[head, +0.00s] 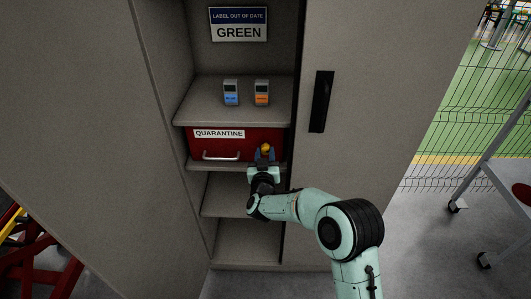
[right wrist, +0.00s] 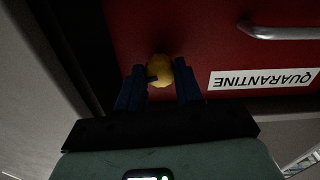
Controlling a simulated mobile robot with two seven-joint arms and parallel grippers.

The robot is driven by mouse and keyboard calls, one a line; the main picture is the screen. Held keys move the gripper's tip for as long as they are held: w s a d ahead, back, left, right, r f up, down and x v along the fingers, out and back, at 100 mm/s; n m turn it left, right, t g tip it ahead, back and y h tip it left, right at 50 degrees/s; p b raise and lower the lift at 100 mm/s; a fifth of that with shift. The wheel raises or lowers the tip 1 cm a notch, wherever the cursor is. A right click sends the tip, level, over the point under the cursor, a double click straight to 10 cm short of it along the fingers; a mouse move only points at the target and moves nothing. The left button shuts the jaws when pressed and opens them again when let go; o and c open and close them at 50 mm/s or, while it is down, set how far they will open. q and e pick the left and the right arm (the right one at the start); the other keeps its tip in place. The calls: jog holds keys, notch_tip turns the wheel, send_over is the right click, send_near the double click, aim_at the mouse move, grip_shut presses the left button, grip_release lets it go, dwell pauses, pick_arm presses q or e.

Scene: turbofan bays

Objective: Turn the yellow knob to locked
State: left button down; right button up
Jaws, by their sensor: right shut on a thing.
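The yellow knob (head: 266,148) is on the front of the red box labelled QUARANTINE (head: 236,149), near its right end. The knob also shows in the right wrist view (right wrist: 160,72), with a small dark mark on its lower left edge. My right gripper (head: 265,154) reaches into the cabinet from the front. Its two blue fingers (right wrist: 160,78) stand on either side of the knob and are shut on it. The fingers cover the knob's sides, and I cannot read any locked marking. My left gripper is not in view.
The red box has a silver handle (head: 221,156) left of the knob. Blue (head: 231,93) and orange (head: 262,93) labelled devices stand on the shelf above. The right cabinet door (head: 375,110) is beside my arm. Lower shelves look empty.

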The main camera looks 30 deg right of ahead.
jog(key=n+p, duration=0.2)
jog(key=n, duration=0.2)
jog(key=shift+r+n, duration=0.1)
jog(key=shift+n, duration=0.3)
jog(key=n+p, duration=0.3)
jog(key=n, duration=0.1)
jog(key=shift+n, duration=0.3)
pick_arm(q)
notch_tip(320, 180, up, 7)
jog(key=p, duration=0.2)
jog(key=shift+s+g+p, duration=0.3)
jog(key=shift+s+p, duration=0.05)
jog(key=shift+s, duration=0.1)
pick_arm(e)
jog(key=n, duration=0.5)
jog(key=shift+n, duration=0.4)
jog(key=shift+d, duration=0.1)
jog(key=o, duration=1)
jog(key=shift+o, duration=0.2)
jog(key=shift+s+t, duration=0.1)
jog(key=shift+t, duration=0.2)
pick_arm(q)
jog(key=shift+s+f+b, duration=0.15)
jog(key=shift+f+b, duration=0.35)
pick_arm(e)
jog(key=v, duration=1.3)
jog(key=shift+s, duration=0.15)
